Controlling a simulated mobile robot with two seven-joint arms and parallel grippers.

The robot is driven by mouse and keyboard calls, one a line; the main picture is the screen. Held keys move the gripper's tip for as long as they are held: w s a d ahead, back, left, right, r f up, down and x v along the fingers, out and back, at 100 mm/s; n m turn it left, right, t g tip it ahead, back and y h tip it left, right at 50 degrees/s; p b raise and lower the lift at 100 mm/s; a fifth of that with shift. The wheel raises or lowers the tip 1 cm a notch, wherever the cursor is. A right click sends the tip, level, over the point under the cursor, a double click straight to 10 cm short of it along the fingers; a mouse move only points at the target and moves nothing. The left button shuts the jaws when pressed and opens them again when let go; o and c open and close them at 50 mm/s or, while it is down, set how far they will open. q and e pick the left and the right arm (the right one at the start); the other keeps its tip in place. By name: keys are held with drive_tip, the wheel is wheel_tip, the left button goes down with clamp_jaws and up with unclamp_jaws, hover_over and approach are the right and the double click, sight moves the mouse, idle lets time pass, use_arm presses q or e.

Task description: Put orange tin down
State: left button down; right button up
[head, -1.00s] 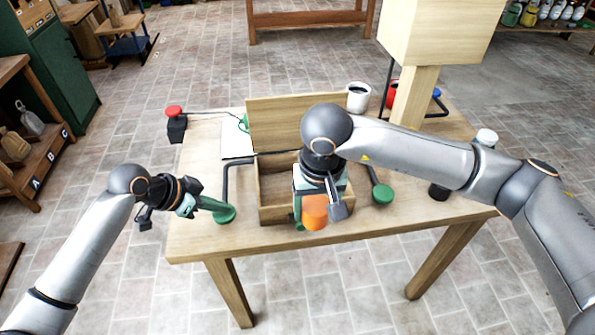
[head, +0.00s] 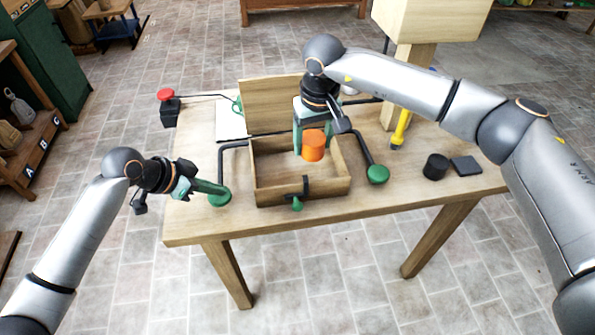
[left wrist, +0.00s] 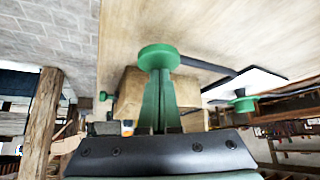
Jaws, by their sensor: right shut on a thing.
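The orange tin (head: 313,146) is between the green fingers of my right gripper (head: 313,150), which is shut on it. The tin is over the opening of the wooden box (head: 300,190), its lid (head: 270,103) raised at the back. I cannot tell whether the tin touches the box floor. My left gripper (head: 222,189) is shut, its tips at the green knob (head: 218,199) of a black bar left of the box. In the left wrist view the left fingers (left wrist: 160,85) lie close together against the knob's disc (left wrist: 159,56).
A second green knob (head: 377,174) stands right of the box. A green-tipped black latch (head: 297,203) is on the box front. A black cylinder (head: 435,166), a dark flat block (head: 465,165) and a yellow tool (head: 400,128) are to the right. A red button (head: 166,95) stands at the back left.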

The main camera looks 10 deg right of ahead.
sight(310, 179)
drive_tip(key=shift+w+d+f, duration=0.1)
drive_tip(key=shift+w+f, duration=0.1)
drive_tip(key=shift+f, duration=0.15)
wheel_tip(310, 179, down, 9)
drive_tip(key=shift+f, duration=0.1)
drive_tip(key=shift+f, duration=0.2)
drive_tip(key=o, duration=1.4)
drive_tip(key=shift+o, duration=0.2)
